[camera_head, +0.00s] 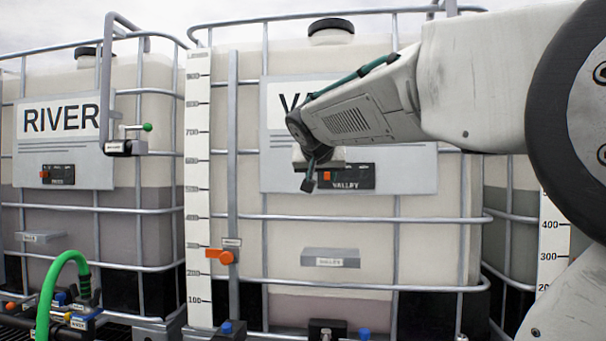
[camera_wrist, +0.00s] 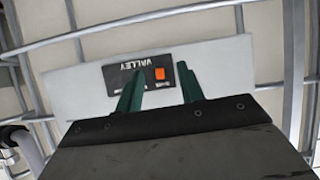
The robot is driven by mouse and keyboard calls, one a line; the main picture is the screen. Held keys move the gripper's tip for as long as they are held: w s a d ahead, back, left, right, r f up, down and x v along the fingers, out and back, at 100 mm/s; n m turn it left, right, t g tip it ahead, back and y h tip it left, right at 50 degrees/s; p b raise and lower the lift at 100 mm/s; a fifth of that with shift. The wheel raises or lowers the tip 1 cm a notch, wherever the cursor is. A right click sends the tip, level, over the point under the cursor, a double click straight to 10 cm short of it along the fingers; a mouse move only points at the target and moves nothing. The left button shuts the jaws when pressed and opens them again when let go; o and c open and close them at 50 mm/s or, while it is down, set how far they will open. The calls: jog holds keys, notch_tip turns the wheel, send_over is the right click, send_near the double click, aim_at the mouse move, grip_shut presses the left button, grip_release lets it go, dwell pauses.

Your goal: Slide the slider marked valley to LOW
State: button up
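The valley slider is a black panel (camera_head: 352,177) lettered VALLEY on the grey plate of the middle tote. Its orange knob (camera_head: 327,176) sits near the panel's left end in the head view. In the wrist view the panel (camera_wrist: 118,75) appears upside down, with the orange knob (camera_wrist: 159,73) toward its right end. My gripper (camera_wrist: 160,67) is open, its two green fingers on either side of the knob in that view. I cannot tell whether they touch it. In the head view my gripper (camera_head: 309,180) is just left of the knob. The small end markings are unreadable.
A matching black slider (camera_head: 60,176) is on the RIVER tote (camera_head: 135,80) at left. Grey cage bars (camera_head: 350,215) cross the middle tote. An orange pointer (camera_head: 220,256) is beside the scale. A grey ledge (camera_head: 318,257) sits below the plate, and a green hose (camera_head: 46,300) curves at lower left.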

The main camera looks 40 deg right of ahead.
aim_at(327, 174)
jog(key=shift+m+t+h, duration=0.3)
jog(key=shift+h, duration=0.2)
jog(key=w+d, duration=0.4)
jog(key=d, duration=0.1)
jog(key=w+d, duration=0.2)
jog(key=d, duration=0.1)
jog(key=shift+w+r, duration=0.15)
grip_shut()
